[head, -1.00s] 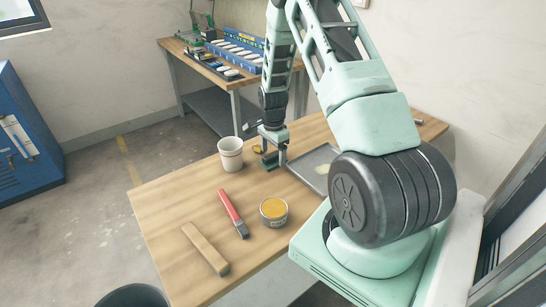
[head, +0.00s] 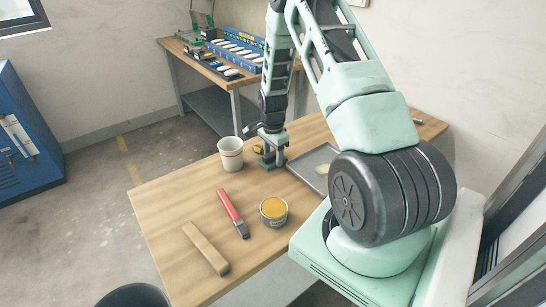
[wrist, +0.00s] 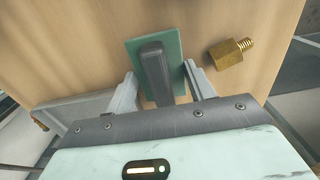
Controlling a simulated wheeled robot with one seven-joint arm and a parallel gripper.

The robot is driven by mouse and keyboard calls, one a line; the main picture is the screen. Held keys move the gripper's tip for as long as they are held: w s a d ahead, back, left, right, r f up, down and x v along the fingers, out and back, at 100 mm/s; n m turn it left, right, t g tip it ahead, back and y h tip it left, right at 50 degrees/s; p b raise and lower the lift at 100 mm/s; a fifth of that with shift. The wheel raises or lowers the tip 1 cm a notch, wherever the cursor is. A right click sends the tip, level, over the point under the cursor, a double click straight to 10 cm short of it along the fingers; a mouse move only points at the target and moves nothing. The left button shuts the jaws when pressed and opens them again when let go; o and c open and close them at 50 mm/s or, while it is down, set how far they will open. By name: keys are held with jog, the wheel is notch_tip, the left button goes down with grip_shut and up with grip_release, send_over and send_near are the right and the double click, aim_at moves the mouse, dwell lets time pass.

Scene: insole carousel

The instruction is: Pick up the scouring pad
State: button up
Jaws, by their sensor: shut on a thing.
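The scouring pad (wrist: 174,46) is a flat green block with a raised dark grey grip. In the wrist view it lies between the two fingers of my gripper (wrist: 160,72), one on each side. My gripper is shut on the pad, and its body hides the pad's near end. In the head view my gripper (head: 273,163) is low at the table top behind the tin, and it mostly hides the pad. I cannot see any clear gap between the pad and the table.
A brass fitting (wrist: 230,52) lies close to the right of the pad in the wrist view. A white cup (head: 230,154), a red-handled brush (head: 232,211), a tin (head: 274,211), a wooden bar (head: 206,249) and a grey tray (head: 317,164) are on the table (head: 168,208).

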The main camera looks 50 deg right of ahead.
aim_at(273, 153)
notch_tip(273, 153, up, 10)
jog(key=shift+f+b, duration=0.25)
jog(key=shift+b, duration=0.9)
